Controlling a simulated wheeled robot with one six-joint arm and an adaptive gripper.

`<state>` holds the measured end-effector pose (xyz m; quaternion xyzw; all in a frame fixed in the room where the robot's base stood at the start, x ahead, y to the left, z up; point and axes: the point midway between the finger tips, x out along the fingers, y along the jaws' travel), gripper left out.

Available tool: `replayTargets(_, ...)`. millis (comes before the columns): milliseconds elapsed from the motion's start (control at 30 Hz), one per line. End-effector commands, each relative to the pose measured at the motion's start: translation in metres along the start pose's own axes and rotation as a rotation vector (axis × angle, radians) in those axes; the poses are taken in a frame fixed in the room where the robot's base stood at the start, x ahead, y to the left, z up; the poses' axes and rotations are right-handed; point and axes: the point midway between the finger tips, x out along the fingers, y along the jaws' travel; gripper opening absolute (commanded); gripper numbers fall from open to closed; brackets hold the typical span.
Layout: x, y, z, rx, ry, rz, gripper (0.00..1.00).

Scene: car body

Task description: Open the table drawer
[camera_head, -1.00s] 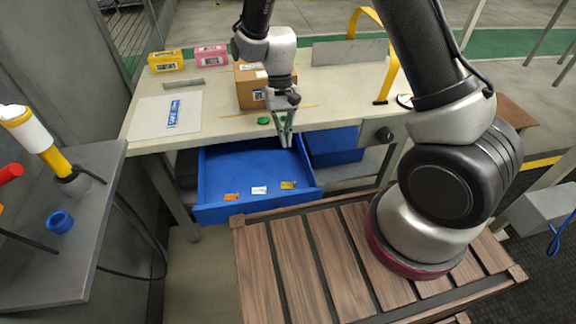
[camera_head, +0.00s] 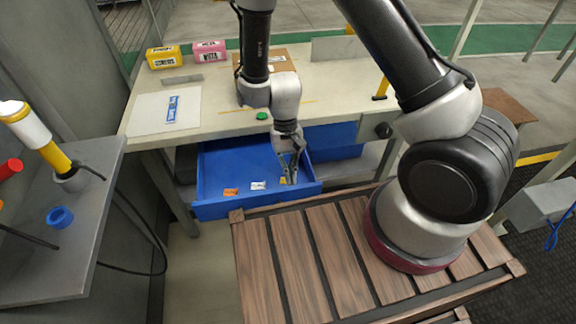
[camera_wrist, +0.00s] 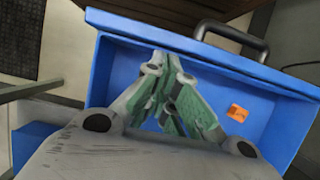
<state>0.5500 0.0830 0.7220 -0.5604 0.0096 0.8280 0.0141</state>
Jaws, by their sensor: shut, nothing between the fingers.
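The blue table drawer (camera_head: 232,209) is pulled out from under the pale table (camera_head: 222,122) in the head view. Its inside shows an orange, a white and a yellow label or small packet. My gripper (camera_head: 291,178) is over the right part of the open drawer, pointing down, with its fingers shut and empty. In the wrist view the drawer (camera_wrist: 98,72) surrounds my gripper (camera_wrist: 172,62). A dark handle (camera_wrist: 245,42) shows on the outside of its front panel. I cannot tell whether the fingertips touch the drawer.
A second blue drawer or bin (camera_head: 335,142) is under the table, right of the open drawer. A cardboard box (camera_head: 283,59), a yellow box (camera_head: 164,58) and a pink box (camera_head: 209,50) stand on top. A wooden slatted platform (camera_head: 290,255) lies close in front of the drawer.

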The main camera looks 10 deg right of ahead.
Motion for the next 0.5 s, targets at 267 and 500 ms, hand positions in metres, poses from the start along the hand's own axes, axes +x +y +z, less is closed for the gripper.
replayTargets(267,0.0,0.0,0.001,0.0,0.0,0.0,0.0)
replayTargets(500,0.011,-0.001,0.028,-0.002,-0.003,0.0,0.0)
